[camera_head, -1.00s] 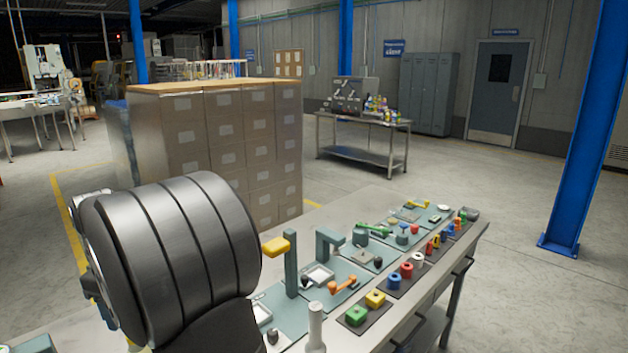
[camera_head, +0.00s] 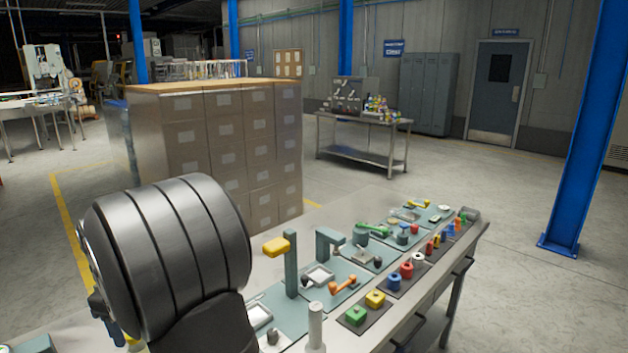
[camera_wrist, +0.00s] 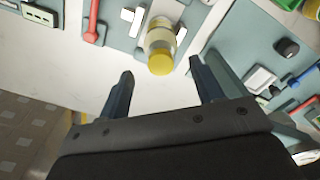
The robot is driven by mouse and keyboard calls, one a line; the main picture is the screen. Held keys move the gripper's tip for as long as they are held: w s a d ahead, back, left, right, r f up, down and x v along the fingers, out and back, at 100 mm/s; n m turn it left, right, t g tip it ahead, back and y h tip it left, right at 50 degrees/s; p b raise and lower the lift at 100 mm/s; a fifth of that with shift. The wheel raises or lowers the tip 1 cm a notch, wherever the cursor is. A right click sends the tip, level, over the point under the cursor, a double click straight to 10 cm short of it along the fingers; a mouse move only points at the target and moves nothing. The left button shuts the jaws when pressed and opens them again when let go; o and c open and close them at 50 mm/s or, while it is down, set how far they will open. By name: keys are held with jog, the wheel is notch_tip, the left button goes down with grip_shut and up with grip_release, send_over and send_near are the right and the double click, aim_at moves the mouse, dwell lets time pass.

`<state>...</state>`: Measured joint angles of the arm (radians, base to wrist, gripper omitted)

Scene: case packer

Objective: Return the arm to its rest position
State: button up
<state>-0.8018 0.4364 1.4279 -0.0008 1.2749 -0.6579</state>
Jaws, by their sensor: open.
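My gripper (camera_wrist: 160,88) shows in the wrist view with its two dark fingers spread wide apart. It is open and nothing is held between the fingers. A clear bottle with a yellow cap (camera_wrist: 160,62) lies in the view beyond the fingertips, apart from them. In the head view, a large dark rounded part of my own arm fills the lower left, and the gripper itself is hidden there.
Stacked cartons (camera_head: 225,150) stand behind. A blue column (camera_head: 588,130) stands at right. The wrist view shows a red handle (camera_wrist: 92,22).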

jog(key=w+d+r, duration=0.3)
jog(key=d+r, duration=0.4)
jog(key=d, duration=0.5)
jog(key=s+a+f, duration=0.1)
jog(key=s+a, duration=0.1)
jog(key=s, duration=1)
jog(key=s+a+f, duration=0.1)
jog(key=s+a, duration=0.2)
jog(key=s, duration=0.8)
notch_tip(320, 180, down, 9)
jog(key=shift+s+r, duration=0.15)
jog(key=shift+s, duration=0.1)
